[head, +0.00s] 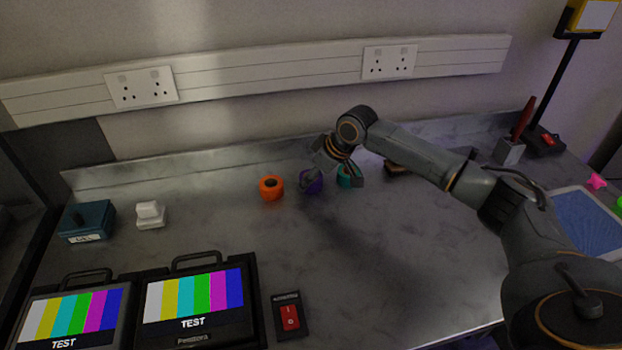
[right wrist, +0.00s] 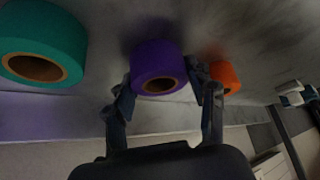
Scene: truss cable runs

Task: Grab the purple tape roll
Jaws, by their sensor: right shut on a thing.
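The purple tape roll (head: 311,182) stands on the grey metal bench in the head view, between an orange roll and a teal roll. In the right wrist view the purple tape roll (right wrist: 157,66) sits between the two fingers of my right gripper (right wrist: 165,88), one finger against each side. My right gripper (head: 326,178) in the head view reaches down over the roll from behind and partly covers it. It is shut on the purple roll. I cannot tell whether the roll is clear of the bench. My left gripper is not in view.
The orange tape roll (head: 271,187) is close on the left and the teal tape roll (head: 345,177) close on the right. Two test monitors (head: 195,306) and a red switch box (head: 289,315) stand at the front. The bench middle is clear. Wall sockets (head: 141,87) run along the back.

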